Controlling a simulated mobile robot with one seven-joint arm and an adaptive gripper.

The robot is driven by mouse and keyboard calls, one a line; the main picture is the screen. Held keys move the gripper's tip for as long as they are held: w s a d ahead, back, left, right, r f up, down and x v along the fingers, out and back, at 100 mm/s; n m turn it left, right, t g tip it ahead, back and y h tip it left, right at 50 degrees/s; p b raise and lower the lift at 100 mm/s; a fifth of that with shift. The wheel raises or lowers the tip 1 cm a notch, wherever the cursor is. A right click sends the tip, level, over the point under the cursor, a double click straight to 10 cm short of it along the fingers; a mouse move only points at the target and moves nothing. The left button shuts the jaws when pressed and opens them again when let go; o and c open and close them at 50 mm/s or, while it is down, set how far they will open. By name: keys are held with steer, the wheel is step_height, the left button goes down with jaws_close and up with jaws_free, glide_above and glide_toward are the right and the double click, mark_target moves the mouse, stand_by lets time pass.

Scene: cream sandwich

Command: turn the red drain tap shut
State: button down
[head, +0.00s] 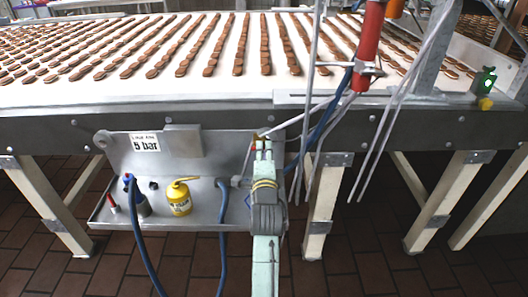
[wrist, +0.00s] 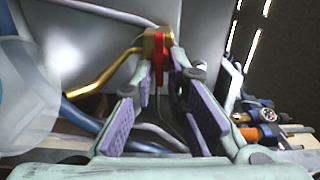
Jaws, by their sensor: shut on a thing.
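The red drain tap (wrist: 159,73) shows in the wrist view as a small upright red lever below a brass fitting (wrist: 156,40). A brass pipe (wrist: 105,76) runs from the fitting down to the left. My gripper (wrist: 163,64) has its purple-padded fingers on both sides of the red lever, with the tips closed on it. In the head view my gripper (head: 263,146) reaches up to the right end of the grey panel, just under the conveyor edge. The tap is mostly hidden there by my fingers.
A metal tray (head: 160,225) under the panel (head: 185,152) holds a yellow can (head: 179,198) and a red-handled item (head: 112,203). Blue hoses (head: 222,250) hang below. The conveyor (head: 285,84) bears rows of brown biscuits. A red cylinder (head: 368,45) and grey hoses hang to the right.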

steer(key=shift+f, duration=0.2)
stand_by(0.4)
steer(key=c, duration=1.8)
jaws_free()
steer(key=shift+o, duration=0.2)
steer(key=shift+r, duration=0.1)
steer(key=s, duration=1.2)
